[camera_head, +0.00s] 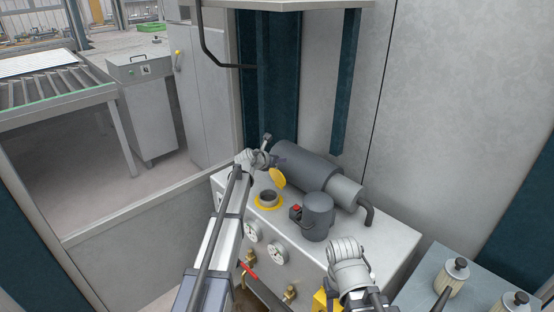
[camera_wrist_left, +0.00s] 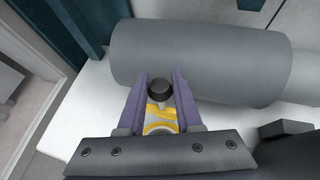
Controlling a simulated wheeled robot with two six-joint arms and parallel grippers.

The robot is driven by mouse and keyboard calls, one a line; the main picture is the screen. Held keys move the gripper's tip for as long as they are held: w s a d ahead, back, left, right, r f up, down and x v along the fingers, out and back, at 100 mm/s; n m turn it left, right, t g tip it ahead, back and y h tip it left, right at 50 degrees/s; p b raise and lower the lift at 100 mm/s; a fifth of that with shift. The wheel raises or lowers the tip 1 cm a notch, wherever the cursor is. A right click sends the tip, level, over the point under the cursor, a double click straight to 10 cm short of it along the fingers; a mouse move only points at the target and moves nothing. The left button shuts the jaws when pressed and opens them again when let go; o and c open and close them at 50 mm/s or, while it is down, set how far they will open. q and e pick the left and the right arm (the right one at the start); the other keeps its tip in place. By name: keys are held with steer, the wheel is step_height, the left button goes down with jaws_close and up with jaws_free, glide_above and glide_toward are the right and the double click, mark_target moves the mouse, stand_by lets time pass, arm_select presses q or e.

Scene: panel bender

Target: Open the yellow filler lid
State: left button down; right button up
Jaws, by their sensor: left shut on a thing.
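The yellow filler lid (camera_head: 277,179) stands tilted up above the filler neck (camera_head: 268,197) on the light grey tank top in the head view. The neck's round mouth is uncovered, with a yellow ring around its base. My left gripper (camera_head: 271,161) is at the raised lid's upper edge. In the left wrist view, my left gripper (camera_wrist_left: 161,92) has its two purple fingers on either side of a black knob (camera_wrist_left: 160,89), shut on the lid, whose yellow part (camera_wrist_left: 160,115) shows between them.
A large grey motor cylinder (camera_head: 306,166) lies just behind the lid; it also fills the wrist view (camera_wrist_left: 205,62). A dark upright cylinder with a red part (camera_head: 318,217) stands right of the neck. Gauges (camera_head: 277,253) and brass valves are on the tank's front.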

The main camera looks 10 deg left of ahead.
arm_select(q)
steer(key=shift+s+d+f, duration=0.1)
steer(key=shift+d, duration=0.1)
steer(key=c, duration=0.6)
jaws_free()
steer(key=shift+a, duration=0.1)
steer(key=shift+s+a+r+p, duration=0.15)
steer(key=shift+s+r+p, duration=0.15)
steer(key=shift+r, duration=0.05)
steer(key=p+v, duration=0.3)
steer(key=v, duration=0.3)
steer(key=shift+s+a+r, duration=0.1)
steer(key=shift+s+r, duration=0.05)
steer(key=shift+s, duration=0.25)
